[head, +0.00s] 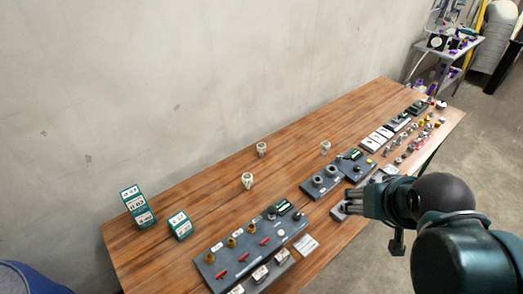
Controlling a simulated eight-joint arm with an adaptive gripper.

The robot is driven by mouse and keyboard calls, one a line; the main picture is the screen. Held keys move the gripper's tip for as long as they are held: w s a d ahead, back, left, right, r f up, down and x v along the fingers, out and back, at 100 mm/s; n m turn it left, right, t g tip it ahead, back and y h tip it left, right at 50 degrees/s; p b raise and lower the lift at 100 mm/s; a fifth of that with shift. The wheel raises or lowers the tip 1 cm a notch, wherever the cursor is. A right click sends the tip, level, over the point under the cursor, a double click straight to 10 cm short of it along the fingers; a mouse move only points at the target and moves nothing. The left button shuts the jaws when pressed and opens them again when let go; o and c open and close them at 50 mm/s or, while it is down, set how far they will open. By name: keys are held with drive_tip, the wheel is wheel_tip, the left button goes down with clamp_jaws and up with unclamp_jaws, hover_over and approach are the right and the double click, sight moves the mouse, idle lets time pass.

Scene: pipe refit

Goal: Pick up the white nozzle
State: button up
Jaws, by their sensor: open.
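Three small whitish fittings stand apart on the wooden table: one near the wall (261,149), one nearer the middle (247,181), and one further right (325,147). They are too small to tell surely which is the white nozzle. My gripper (346,204) is at the right, low near the table's front edge. It is open, and I see nothing held in it. It is to the right of the fittings and clear of them. Part of the table behind my gripper and arm is hidden.
A dark panel with valves and red handles (232,257) lies at the front. More dark panels (322,184) and many small parts run along the right side. Two teal boxes (138,205) (180,225) stand at the left. The table's middle (205,195) is mostly free.

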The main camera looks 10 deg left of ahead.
drive_tip(key=w+a+r+m+g, duration=0.1)
drive_tip(key=w+a+r+m, duration=0.15)
drive_tip(key=w, duration=0.55)
drive_tip(key=w+a+r+m+g, duration=0.1)
drive_tip(key=w+a+r+m, duration=0.15)
drive_tip(key=w, duration=0.55)
drive_tip(key=m+g, duration=0.5)
drive_tip(key=m, duration=0.7)
hover_over(261, 145)
drive_tip(key=f, duration=2)
drive_tip(key=f+b, duration=0.1)
drive_tip(key=f, duration=0.9)
drive_tip(key=shift+d+f, duration=0.25)
drive_tip(key=shift+d, duration=0.1)
drive_tip(key=shift+w+a+f, duration=0.1)
drive_tip(key=shift+a+f, duration=0.2)
drive_tip(key=shift+f, duration=0.3)
